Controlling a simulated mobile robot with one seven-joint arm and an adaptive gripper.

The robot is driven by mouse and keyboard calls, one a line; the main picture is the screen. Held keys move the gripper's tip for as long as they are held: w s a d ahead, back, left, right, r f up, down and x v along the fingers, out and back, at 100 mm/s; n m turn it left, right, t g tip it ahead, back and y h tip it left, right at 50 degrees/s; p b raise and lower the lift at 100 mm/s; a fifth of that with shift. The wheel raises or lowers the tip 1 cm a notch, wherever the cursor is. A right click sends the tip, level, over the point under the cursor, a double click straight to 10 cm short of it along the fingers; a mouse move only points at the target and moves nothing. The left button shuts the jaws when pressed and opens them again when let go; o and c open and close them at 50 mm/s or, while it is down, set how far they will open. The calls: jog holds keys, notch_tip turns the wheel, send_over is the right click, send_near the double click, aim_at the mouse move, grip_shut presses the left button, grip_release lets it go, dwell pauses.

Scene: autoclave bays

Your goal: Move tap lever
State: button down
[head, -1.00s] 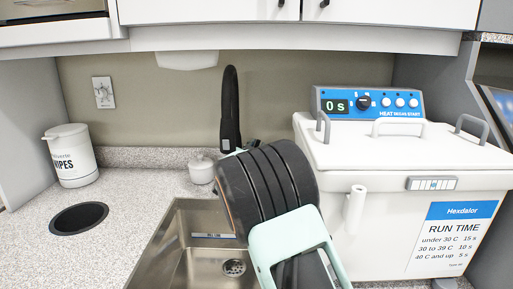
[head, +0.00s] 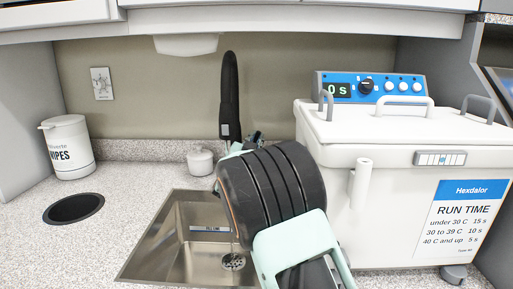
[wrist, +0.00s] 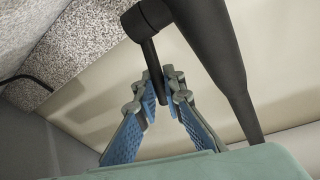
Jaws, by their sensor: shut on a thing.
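The black tap (head: 230,95) stands upright behind the sink, with its spout pointing down. A faint thin streak, like running water, shows above the drain. In the wrist view, the thick dark tap body (wrist: 212,50) bears a short thin rod, the tap lever (wrist: 152,62). My gripper (wrist: 160,88) has its blue-padded fingers on both sides of the lever's free end, shut on it. In the head view, my gripper (head: 254,138) is at the tap's right side, mostly hidden behind my wrist, and the lever cannot be made out.
The steel sink (head: 160,245) lies below my arm. A white heated bath (head: 395,180) with a lid and handles stands close on the right. A small white pot (head: 200,162) sits left of the tap. A wipes tub (head: 68,148) and a round counter hole (head: 74,208) are farther left.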

jog(key=b, duration=0.2)
jog(key=t+b, duration=0.1)
jog(key=b, duration=0.1)
jog(key=shift+s+f+t, duration=0.3)
jog(key=shift+s, duration=0.1)
jog(key=shift+r+b, duration=0.2)
jog(key=shift+b, duration=0.2)
jog(key=c, duration=2)
grip_release()
jog(key=shift+s, duration=0.1)
jog(key=shift+c, duration=0.2)
jog(key=v, duration=1.2)
jog(key=shift+a, duration=0.1)
